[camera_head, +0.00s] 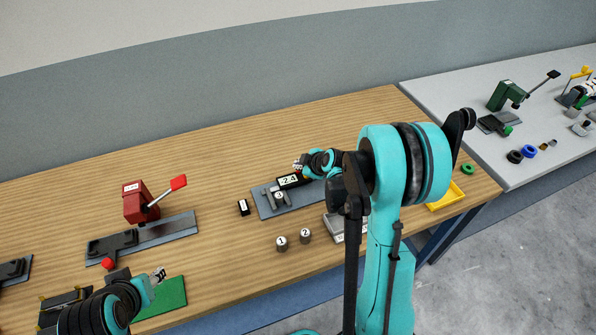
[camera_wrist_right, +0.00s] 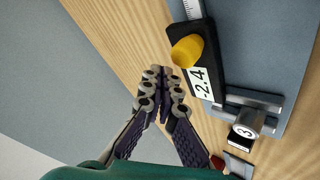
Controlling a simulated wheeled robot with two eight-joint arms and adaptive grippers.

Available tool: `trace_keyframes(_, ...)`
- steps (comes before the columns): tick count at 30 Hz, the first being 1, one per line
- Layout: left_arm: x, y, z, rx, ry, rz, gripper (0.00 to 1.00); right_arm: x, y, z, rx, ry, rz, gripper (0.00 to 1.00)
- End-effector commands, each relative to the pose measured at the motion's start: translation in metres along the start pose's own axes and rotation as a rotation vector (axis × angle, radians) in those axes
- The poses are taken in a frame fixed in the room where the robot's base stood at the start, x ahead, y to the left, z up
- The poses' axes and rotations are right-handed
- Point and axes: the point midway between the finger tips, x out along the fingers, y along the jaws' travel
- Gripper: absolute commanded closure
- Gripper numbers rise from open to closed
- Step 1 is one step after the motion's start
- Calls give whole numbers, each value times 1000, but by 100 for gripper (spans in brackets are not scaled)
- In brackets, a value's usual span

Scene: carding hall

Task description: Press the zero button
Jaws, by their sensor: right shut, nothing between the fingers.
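A black readout unit showing -2.4 (camera_head: 289,181) sits on a blue-grey plate (camera_head: 312,190) on the wooden bench. In the right wrist view the same display (camera_wrist_right: 202,84) has a yellow knob or button (camera_wrist_right: 187,50) beside it on the black housing. No "zero" label is legible. My right gripper (camera_head: 298,164) is shut and empty, at the far side of the readout; in the wrist view its fingertips (camera_wrist_right: 162,78) are just left of the yellow button, seemingly apart from it. My left gripper (camera_head: 159,275) is at the lower left, over a green mat; its jaw opening is unclear.
Cylinders marked 1 (camera_head: 281,243) and 2 (camera_head: 305,236) stand in front. A red lever device (camera_head: 140,203) is left, a yellow tray (camera_head: 447,197) right. My right arm hides part of the bench.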

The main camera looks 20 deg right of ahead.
Motion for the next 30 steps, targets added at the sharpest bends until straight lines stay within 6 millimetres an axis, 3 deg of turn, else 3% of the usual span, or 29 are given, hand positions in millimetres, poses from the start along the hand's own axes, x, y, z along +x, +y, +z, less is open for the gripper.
trace_keyframes(30,10,0,8,0,0,0,60,8,-6,6,0,0,0,100)
